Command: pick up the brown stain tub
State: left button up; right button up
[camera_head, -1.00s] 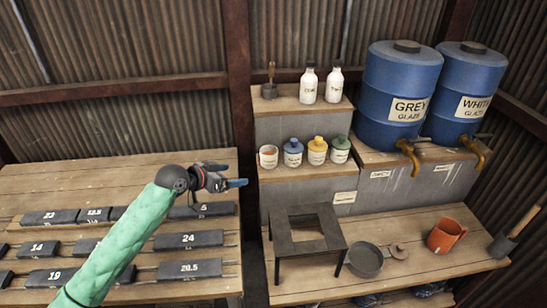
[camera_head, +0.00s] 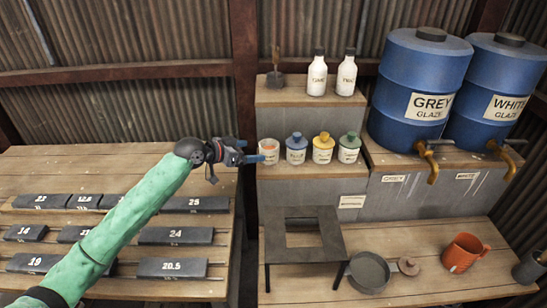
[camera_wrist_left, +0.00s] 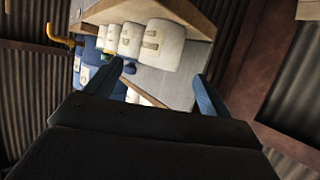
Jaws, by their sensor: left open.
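A small white tub with an orange-brown open top (camera_head: 268,151) stands at the left end of a row on the middle shelf. It appears to be the brown stain tub; its label is too small to read. My left gripper (camera_head: 244,152) is open just left of this tub, at about its height. In the left wrist view, the nearest white tub (camera_wrist_left: 165,45) shows beyond and between the two blue fingers (camera_wrist_left: 160,86), with nothing held. Whether a finger touches the tub I cannot tell. My right gripper is not in view.
Blue-, yellow- and green-lidded tubs (camera_head: 322,149) stand close to the right. Two white bottles (camera_head: 331,77) are on the shelf above. Blue glaze barrels (camera_head: 417,75) stand right. A dark stand (camera_head: 300,215) sits below. Labelled dark blocks (camera_head: 175,237) lie on the left table.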

aim_at(269, 152)
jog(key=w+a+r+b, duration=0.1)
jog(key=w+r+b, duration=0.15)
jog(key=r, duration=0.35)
pick_arm(q)
jog(key=d+f, duration=0.1)
jog(key=w+f+p, duration=0.1)
jog(key=d+f, duration=0.1)
jog(key=f, duration=0.1)
jog(key=shift+w+d, duration=0.3)
jog(key=shift+w, duration=0.1)
jog(key=d+p, duration=0.1)
jog(key=w+d+p, duration=0.2)
jog(key=shift+w+d+f, duration=0.2)
jog(key=shift+w+f, duration=0.05)
jog(key=shift+w+d+f, duration=0.25)
jog(key=shift+d+f, duration=0.05)
jog(key=shift+d, duration=0.05)
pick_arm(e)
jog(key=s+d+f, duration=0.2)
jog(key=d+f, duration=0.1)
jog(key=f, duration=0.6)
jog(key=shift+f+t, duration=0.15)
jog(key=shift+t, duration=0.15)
pick_arm(q)
jog(key=c, duration=1)
jog(key=shift+c, duration=0.7)
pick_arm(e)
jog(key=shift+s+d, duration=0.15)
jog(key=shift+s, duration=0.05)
